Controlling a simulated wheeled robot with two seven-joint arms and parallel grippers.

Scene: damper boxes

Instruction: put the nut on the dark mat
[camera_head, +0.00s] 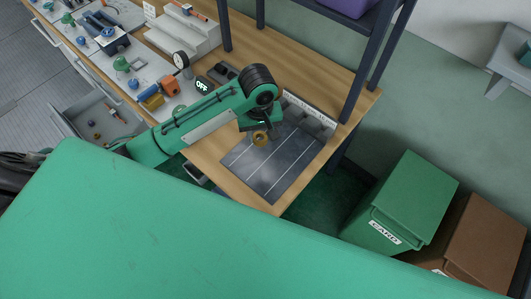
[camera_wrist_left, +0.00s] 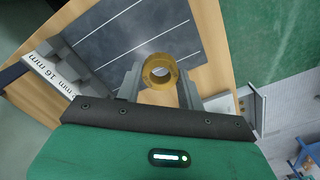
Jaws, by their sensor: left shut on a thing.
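The nut (camera_head: 260,138) is a brass-coloured ring. It also shows in the left wrist view (camera_wrist_left: 149,76), between the two grey fingers of my left gripper (camera_wrist_left: 158,76). The gripper is shut on it. The dark mat (camera_head: 281,170) lies on the wooden bench's near right end and has thin light lines across it. In the head view the nut appears over the mat's upper left part. In the left wrist view the mat (camera_wrist_left: 110,40) lies beyond the nut. I cannot tell the exact height between them. My right gripper is not in view.
A grey stepped holder (camera_head: 308,118) with a label strip stands at the mat's back edge. Dark shelf posts (camera_head: 377,50) rise behind it. A green bin marked CARD (camera_head: 405,205) and a brown bin (camera_head: 480,240) stand right of the bench. An open drawer (camera_head: 95,125) is at left.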

